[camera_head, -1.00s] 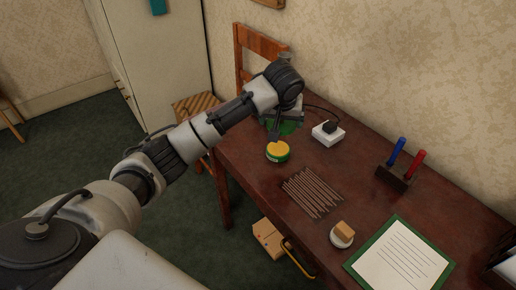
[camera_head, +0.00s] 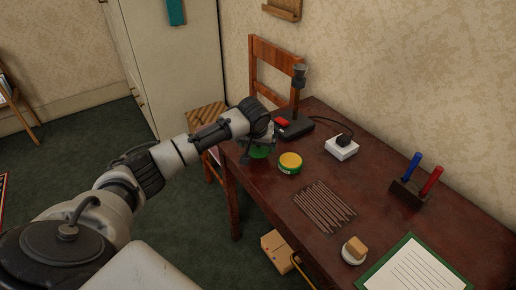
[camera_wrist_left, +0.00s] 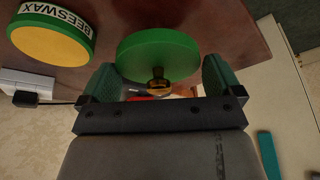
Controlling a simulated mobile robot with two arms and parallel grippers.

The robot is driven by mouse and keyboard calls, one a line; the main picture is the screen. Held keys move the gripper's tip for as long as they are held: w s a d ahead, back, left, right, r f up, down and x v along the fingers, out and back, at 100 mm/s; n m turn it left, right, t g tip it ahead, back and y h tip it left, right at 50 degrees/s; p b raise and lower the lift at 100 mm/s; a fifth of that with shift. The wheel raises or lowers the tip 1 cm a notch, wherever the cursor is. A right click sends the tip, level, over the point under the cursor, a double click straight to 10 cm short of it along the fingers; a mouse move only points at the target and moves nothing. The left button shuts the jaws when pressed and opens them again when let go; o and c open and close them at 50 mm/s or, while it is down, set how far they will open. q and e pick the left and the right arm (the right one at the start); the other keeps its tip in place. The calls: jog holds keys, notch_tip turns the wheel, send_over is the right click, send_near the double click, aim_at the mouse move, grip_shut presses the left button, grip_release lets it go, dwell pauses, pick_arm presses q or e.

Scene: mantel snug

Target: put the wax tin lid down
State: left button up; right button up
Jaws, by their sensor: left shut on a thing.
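The wax tin lid (camera_wrist_left: 158,55) is a green disc with a small brass knob, between the two fingers of my left gripper (camera_wrist_left: 160,85) in the left wrist view. The gripper is shut on it. In the head view the left gripper (camera_head: 257,146) is at the table's left end, with the green lid (camera_head: 262,152) partly hidden beneath it. I cannot tell whether the lid touches the table. The open wax tin (camera_head: 290,163), yellow inside and green outside, stands just right of the gripper. Its BEESWAX label shows in the wrist view (camera_wrist_left: 50,35). My right gripper is out of view.
On the dark red table (camera_head: 270,190) are several thin sticks (camera_head: 325,206), a white socket box (camera_head: 342,147), a black stand (camera_head: 295,128), a holder with blue and red handles (camera_head: 408,193), a round dish (camera_head: 354,251) and a green-edged sheet (camera_head: 412,268). A wooden chair (camera_head: 276,45) stands behind.

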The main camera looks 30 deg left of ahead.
aim_at(258, 148)
pick_arm(q)
notch_tip(258, 148, down, 2)
jog(key=shift+f, duration=0.1)
jog(key=shift+f, duration=0.5)
jog(key=o, duration=0.8)
jog(key=shift+c, duration=0.2)
